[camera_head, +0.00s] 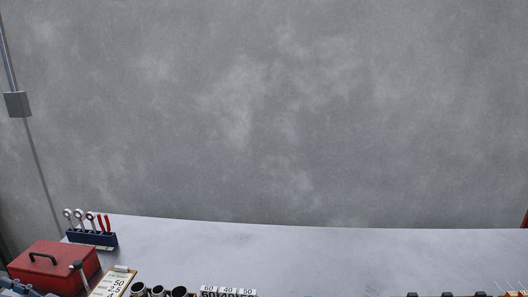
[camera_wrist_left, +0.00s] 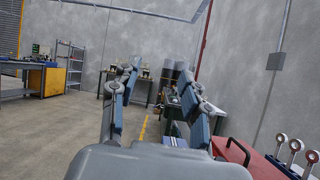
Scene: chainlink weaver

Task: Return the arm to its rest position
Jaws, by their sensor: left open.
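My left gripper (camera_wrist_left: 157,95) shows in the left wrist view. Its two fingers stand apart with nothing between them, so it is open and empty. Past it I see the room: floor, wall and distant benches. A red toolbox (camera_wrist_left: 256,158) lies at the lower right of that view, close to the right finger.
In the head view, the grey tabletop (camera_head: 330,250) is clear at the back. A red toolbox (camera_head: 52,266), a tool rack (camera_head: 92,239) and a clipboard (camera_head: 114,282) stand at left. Dark cylinders (camera_head: 160,291) and number labels (camera_head: 228,291) line the bottom edge.

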